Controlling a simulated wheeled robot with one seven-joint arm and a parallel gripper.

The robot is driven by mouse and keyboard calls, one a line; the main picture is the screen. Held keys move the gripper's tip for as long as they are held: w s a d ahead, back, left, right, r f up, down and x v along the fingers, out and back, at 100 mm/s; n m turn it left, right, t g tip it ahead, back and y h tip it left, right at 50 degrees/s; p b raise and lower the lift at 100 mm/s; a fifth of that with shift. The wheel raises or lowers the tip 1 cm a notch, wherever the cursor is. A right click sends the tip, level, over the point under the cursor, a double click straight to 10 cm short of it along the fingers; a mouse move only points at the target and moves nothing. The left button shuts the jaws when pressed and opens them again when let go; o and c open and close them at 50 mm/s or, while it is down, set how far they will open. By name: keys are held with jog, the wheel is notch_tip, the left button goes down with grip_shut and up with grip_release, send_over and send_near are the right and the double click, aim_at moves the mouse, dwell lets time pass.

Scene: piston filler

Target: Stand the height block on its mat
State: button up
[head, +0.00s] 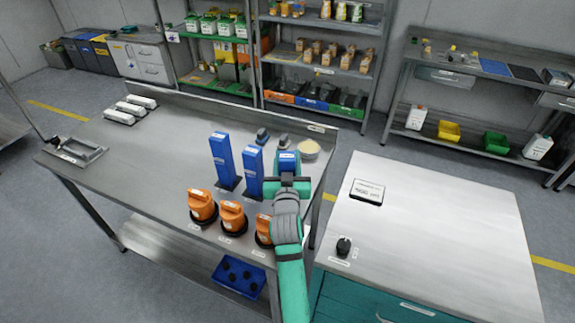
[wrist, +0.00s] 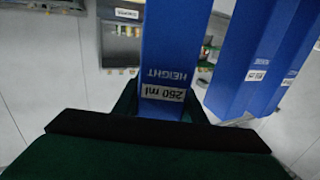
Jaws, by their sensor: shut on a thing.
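My gripper (head: 288,182) is shut on a blue height block (head: 288,160) at the right of the blue row on the steel table. In the wrist view the held block (wrist: 176,45) fills the middle between the fingers, and its label reads "HEIGHT" and "250 ml", upside down in the picture. Two other blue height blocks (head: 222,158) (head: 253,172) stand upright to the left, on dark mats. They also show at the right of the wrist view (wrist: 245,60). My gripper and arm hide the held block's lower end and any mat under it, so I cannot tell whether it touches down.
Orange-topped units (head: 202,205) (head: 232,215) (head: 264,229) stand along the table's front edge, close to my arm. A pale round bowl (head: 308,149) and two small grey-blue items (head: 262,136) (head: 283,141) are behind. The table's left half (head: 140,160) is mostly clear.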

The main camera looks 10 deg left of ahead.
jog(key=shift+s+f, duration=0.1)
jog(key=shift+f, duration=1.25)
jog(key=o, duration=1.2)
jog(key=v, duration=1.2)
